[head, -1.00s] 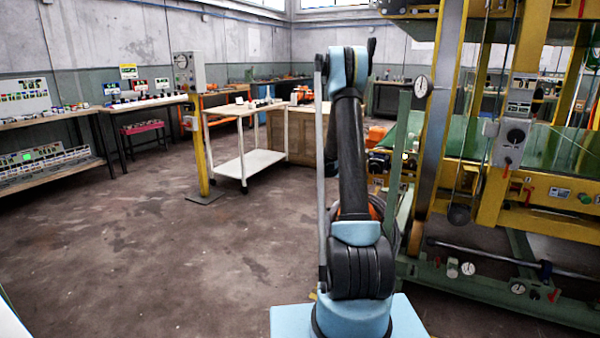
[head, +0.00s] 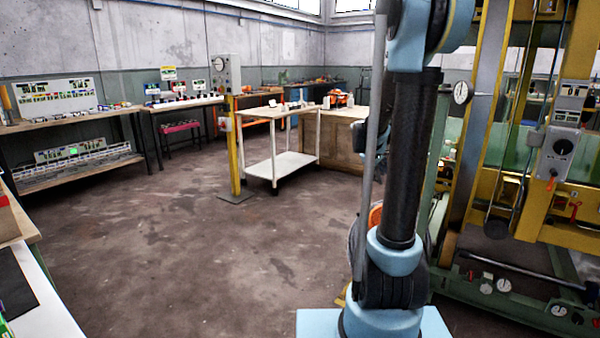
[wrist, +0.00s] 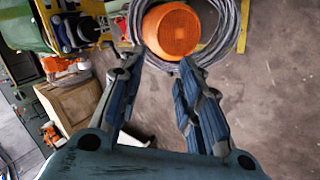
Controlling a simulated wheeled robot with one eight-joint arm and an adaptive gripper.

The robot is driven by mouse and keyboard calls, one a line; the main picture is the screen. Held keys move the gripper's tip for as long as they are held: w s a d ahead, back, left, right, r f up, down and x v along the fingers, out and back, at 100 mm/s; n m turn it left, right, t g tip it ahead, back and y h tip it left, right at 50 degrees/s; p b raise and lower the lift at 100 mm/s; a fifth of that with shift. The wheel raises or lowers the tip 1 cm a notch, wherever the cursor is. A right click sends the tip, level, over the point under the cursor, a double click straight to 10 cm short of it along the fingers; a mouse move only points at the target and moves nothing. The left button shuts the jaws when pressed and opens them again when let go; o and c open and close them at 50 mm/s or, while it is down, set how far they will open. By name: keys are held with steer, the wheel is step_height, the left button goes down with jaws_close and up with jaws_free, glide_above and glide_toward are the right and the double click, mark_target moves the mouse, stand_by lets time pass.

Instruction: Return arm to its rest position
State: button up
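My arm stands upright on its light-blue base in the right half of the head view. Its upper end runs out of the top of the picture, and my gripper is not seen there. In the wrist view my gripper (wrist: 158,75) hangs with its two dark-blue fingers apart and nothing between them. Beyond the fingertips is a round orange object (wrist: 172,32) with a grey coiled cable or hose (wrist: 226,40) around it. I cannot tell how far away they are.
A yellow and green machine (head: 478,130) stands close on my right. A white trolley (head: 282,165) and a yellow post (head: 235,150) stand ahead. Workbenches (head: 70,122) line the left wall. A white-topped table edge (head: 45,310) is near at lower left. The middle floor (head: 190,240) is clear.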

steer(key=s+a+f+m+g+y, duration=0.1)
steer(key=s+a, duration=0.3)
steer(key=s, duration=0.8)
steer(key=s+a+f+m+g+y, duration=0.1)
steer(key=s+a+f+m+y, duration=0.1)
steer(key=s, duration=1)
steer(key=s+a+f+m+g+y, duration=0.1)
steer(key=s+a, duration=0.5)
steer(key=s, duration=0.6)
step_height(320, 180, down, 4)
steer(key=m+y, duration=0.1)
steer(key=m, duration=0.1)
steer(key=shift+s+a+r+m, duration=0.2)
steer(key=shift+s+a+m, duration=0.05)
steer(key=shift+m, duration=0.05)
steer(key=shift+w+f, duration=0.2)
steer(key=shift+w, duration=0.2)
